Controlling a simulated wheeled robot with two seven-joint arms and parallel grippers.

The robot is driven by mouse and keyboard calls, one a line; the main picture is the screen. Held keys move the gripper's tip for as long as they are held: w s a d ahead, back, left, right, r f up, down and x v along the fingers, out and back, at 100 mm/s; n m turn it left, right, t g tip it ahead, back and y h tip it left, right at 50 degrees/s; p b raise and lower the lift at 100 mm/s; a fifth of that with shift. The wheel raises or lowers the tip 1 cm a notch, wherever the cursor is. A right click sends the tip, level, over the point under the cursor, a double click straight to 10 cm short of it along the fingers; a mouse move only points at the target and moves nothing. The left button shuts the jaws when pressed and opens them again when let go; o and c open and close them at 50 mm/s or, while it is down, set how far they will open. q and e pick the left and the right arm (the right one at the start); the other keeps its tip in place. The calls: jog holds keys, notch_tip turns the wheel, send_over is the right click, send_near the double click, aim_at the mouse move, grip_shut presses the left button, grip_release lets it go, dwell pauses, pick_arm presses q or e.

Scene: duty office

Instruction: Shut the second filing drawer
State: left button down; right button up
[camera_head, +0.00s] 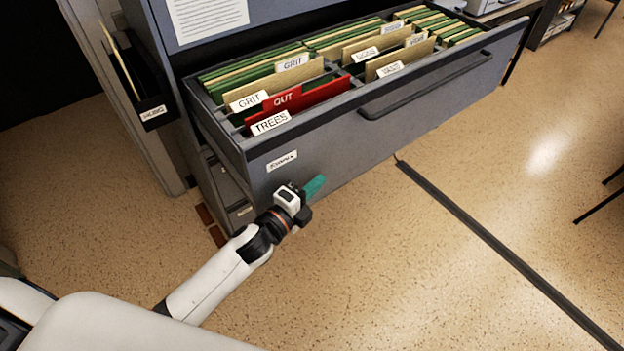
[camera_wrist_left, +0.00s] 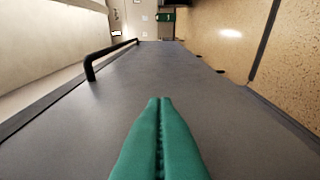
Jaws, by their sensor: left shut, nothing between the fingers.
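The open filing drawer (camera_head: 345,145) stands pulled out of the grey cabinet (camera_head: 265,28) in the head view, full of green and tan folders and a red one marked OUT. Its dark bar handle (camera_head: 425,88) runs along the front panel. My left gripper (camera_head: 315,186) is at the lower left part of that front panel, below a small label. In the left wrist view its green fingers (camera_wrist_left: 160,125) are together with nothing between them, over the grey drawer front (camera_wrist_left: 230,110). The handle (camera_wrist_left: 105,60) shows there to the upper left. Whether the fingertips touch the panel I cannot tell. My right gripper is not in view.
A dark open holder (camera_head: 140,85) with a folder is at the left of the cabinet. A dark strip (camera_head: 490,245) crosses the speckled floor (camera_head: 400,270) at the right. The floor in front of the drawer is otherwise mostly clear.

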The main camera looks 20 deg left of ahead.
pick_arm(q)
jog(key=shift+w+a, duration=0.25)
jog(key=shift+a, duration=0.15)
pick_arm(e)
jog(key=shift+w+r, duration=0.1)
